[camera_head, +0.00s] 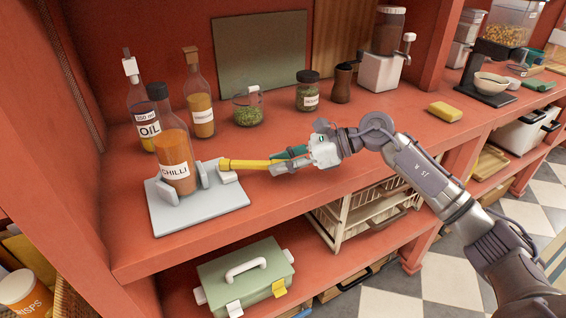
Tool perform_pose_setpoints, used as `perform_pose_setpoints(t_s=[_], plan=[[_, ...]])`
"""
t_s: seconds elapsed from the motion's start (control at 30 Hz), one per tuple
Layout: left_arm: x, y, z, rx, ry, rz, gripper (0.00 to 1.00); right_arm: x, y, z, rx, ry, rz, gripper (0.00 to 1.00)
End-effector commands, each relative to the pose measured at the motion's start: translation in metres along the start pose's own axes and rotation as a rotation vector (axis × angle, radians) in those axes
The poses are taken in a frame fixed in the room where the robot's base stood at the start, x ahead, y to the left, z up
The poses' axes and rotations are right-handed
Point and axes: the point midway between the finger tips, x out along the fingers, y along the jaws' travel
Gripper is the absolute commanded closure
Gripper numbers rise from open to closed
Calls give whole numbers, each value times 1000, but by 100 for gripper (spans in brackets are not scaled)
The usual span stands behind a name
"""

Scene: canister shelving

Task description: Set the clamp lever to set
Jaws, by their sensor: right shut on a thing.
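The clamp (227,176) sits on a light grey base plate (220,212) on the red counter. Its yellow lever (245,165) points to the right, lying roughly level over the counter. A chilli bottle (175,150) with orange contents stands upright between the clamp's grey jaws. My right gripper (280,162) comes in from the right and is shut on the free end of the lever. The fingers hide the lever's tip. I cannot read any set mark on the clamp. My left gripper is not in view.
An oil bottle (141,115), another sauce bottle (200,105) and a jar of green herbs (307,92) stand behind. A yellow sponge (444,111) lies to the right. A green box (245,275) is on the shelf below.

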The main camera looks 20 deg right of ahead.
Motion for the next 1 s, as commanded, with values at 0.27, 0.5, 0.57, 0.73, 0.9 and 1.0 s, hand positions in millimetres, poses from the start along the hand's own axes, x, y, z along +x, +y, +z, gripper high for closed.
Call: perform_pose_setpoints(t_s=[0.27,0.5,0.57,0.73,0.9,1.0], plan=[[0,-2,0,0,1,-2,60,-2,-3,2,-4,-2,-10,53],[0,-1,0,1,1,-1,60,-1,-1,1,-3,-1,-5,49],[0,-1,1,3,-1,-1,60,-1,-1,1,-2,-1,-5,49],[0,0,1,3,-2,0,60,-14,-2,0,-2,3,-6,49],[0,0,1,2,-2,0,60,-48,-2,0,-2,4,-9,49],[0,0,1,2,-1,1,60,-70,-2,0,-1,2,-8,49]])
